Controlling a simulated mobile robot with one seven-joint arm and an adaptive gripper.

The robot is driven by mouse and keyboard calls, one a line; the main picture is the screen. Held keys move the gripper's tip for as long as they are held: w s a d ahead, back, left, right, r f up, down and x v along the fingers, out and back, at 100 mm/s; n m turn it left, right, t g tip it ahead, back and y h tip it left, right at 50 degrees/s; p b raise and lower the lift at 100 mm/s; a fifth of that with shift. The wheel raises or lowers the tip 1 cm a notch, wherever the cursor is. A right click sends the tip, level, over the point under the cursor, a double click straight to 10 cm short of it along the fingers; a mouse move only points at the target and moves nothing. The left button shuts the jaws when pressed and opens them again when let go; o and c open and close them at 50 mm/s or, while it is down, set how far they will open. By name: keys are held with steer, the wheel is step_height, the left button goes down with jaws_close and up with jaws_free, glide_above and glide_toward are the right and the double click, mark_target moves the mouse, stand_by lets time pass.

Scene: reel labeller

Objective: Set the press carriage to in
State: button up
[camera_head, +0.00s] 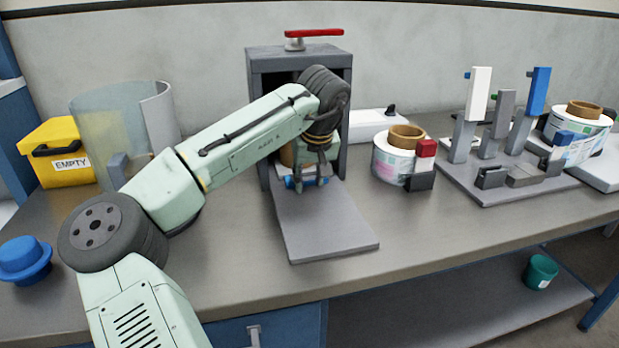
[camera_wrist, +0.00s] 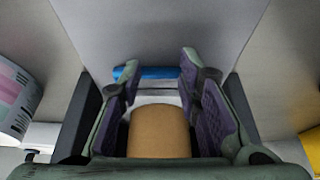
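The press (camera_head: 262,62) is a dark grey box housing on the bench with an open front. A flat grey plate (camera_head: 325,225) sticks out from its mouth towards me. A blue bar (camera_head: 306,183), seemingly the carriage handle, sits at the mouth; it also shows in the wrist view (camera_wrist: 158,73). Behind the bar a brown reel core (camera_wrist: 158,132) stands inside the housing. My gripper (camera_head: 308,176) points down at the mouth; its fingers are spread apart in the wrist view (camera_wrist: 159,66), with their tips by the bar. The arm hides most of the carriage.
A red lever (camera_head: 313,33) tops the press. To its right are a labelled reel (camera_head: 392,162) with a red-topped block and a stand with several upright levers (camera_head: 500,182). To the left are a clear curved guard (camera_head: 110,125), a yellow bin (camera_head: 58,140) and a blue knob (camera_head: 24,258).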

steer(key=shift+a+f, duration=0.1)
steer(key=shift+f, duration=0.15)
jaws_close()
steer(key=shift+r, duration=0.1)
stand_by(0.4)
